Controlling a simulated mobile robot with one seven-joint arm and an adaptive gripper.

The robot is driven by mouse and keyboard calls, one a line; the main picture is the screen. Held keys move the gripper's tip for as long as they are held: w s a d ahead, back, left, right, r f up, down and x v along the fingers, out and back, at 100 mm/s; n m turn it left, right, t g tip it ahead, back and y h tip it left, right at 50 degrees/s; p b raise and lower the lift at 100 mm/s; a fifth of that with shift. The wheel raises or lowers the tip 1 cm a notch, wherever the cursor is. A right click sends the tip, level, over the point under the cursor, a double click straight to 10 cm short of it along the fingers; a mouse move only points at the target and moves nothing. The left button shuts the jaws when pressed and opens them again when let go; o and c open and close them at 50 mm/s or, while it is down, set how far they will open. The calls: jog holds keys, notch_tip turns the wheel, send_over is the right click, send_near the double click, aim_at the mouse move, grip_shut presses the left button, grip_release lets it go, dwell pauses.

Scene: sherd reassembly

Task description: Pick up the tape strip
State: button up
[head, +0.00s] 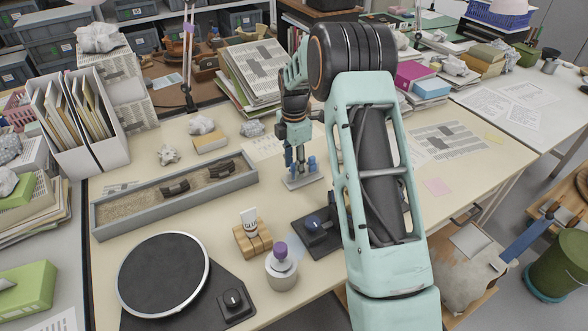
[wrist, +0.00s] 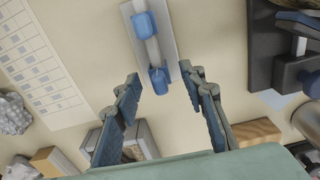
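A small stand (head: 304,181) with a pale base plate and blue posts sits on the table below my gripper. In the wrist view the stand (wrist: 171,22) shows two blue blocks with a narrow pale strip (wrist: 152,50) running between them. This may be the tape strip, but I cannot tell for sure. My gripper (head: 295,166) points down just above the stand. In the wrist view my gripper (wrist: 161,80) is open, and the nearer blue block appears between its fingertips. I see no contact and nothing held.
A grey tray with dark sherds (head: 175,188) lies to the left. A black device with a knob (head: 315,230), a wooden block with a glue tube (head: 250,218), a purple-topped jar (head: 281,267) and a round turntable (head: 163,273) stand nearer. Bare tabletop (head: 215,215) lies between.

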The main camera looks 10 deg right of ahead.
jog(key=shift+f, duration=0.35)
jog(key=c, duration=0.8)
jog(key=shift+r, duration=0.1)
